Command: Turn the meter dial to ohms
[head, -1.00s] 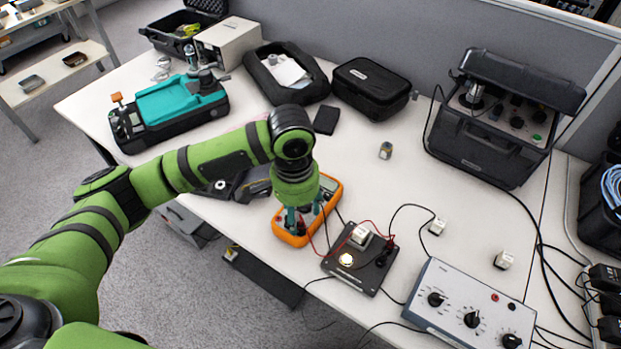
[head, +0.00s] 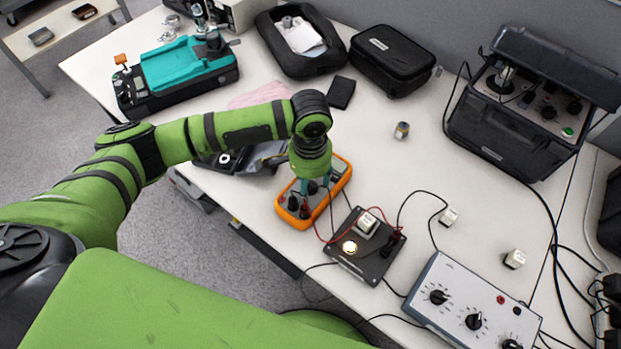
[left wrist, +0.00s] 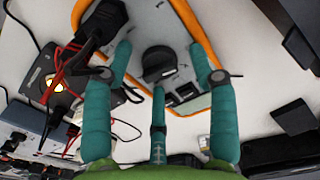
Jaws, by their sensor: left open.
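The meter (head: 293,213) is a grey-faced unit with an orange rim, lying on the white bench near its front edge. Its black round dial (left wrist: 158,62) shows in the left wrist view, between the teal fingers. My left gripper (head: 311,184) points down over the meter, open, with its fingers spread around the dial; I cannot tell whether any finger touches it. The dial's markings are too small to read. Black plugs (left wrist: 103,20) with red and black leads sit at one end of the meter. My right gripper is not in view.
A black plate (head: 364,262) with a lit round lamp stands close to the meter, joined by leads. A grey box with knobs (head: 462,322) lies at the front right. A black case (head: 391,60) stands behind.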

